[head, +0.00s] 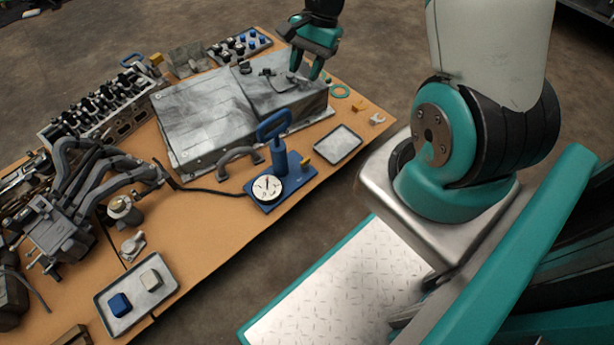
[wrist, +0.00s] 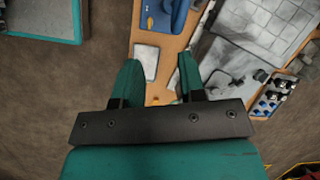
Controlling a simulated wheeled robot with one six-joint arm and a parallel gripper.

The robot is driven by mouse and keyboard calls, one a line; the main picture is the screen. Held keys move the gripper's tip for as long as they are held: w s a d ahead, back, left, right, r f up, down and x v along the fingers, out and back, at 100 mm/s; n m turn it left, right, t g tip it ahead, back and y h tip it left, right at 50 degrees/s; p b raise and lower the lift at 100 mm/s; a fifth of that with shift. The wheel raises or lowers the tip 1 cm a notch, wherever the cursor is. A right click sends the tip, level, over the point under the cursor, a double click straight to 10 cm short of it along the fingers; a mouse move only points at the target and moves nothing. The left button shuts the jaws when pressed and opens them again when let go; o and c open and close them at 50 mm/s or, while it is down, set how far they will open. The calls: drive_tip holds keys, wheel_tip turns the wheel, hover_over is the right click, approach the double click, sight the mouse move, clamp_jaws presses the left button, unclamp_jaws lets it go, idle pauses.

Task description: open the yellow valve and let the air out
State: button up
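A blue hand pump (head: 279,160) with a loop handle stands near the front edge of the table. A round white gauge (head: 267,188) sits on its base; its reading is too small to tell. The small yellow valve (head: 306,159) is on the right of the pump base, and it also shows in the wrist view (wrist: 149,22). A dark hose (head: 205,190) runs left from the pump. My gripper (head: 304,73) is above the right end of the grey metal casing, well apart from the valve. In the wrist view its fingers (wrist: 158,60) are spread with nothing between them.
The grey casing (head: 205,115) lies behind the pump. A shallow empty tray (head: 338,143) lies right of the pump. A tray (head: 117,322) with a blue and a pale block is front left. Engine parts (head: 105,100) crowd the left.

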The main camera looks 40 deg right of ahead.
sight(306, 159)
drive_tip(key=s+d+f+m+b, duration=0.1)
drive_tip(key=d+f+m+b, duration=0.15)
drive_tip(key=f, duration=0.55)
drive_tip(key=d+f+m+b, duration=0.2)
drive_tip(key=d+f+b, duration=0.15)
drive_tip(key=f, duration=0.35)
drive_tip(key=b+x, duration=0.3)
drive_tip(key=x, duration=0.2)
drive_tip(key=b+x, duration=0.4)
drive_tip(key=x, duration=0.2)
drive_tip(key=b+x, duration=0.3)
drive_tip(key=x, duration=0.3)
drive_tip(key=shift+a+f, duration=0.1)
drive_tip(key=shift+a, duration=0.3)
drive_tip(key=shift+c, duration=0.4)
clamp_jaws()
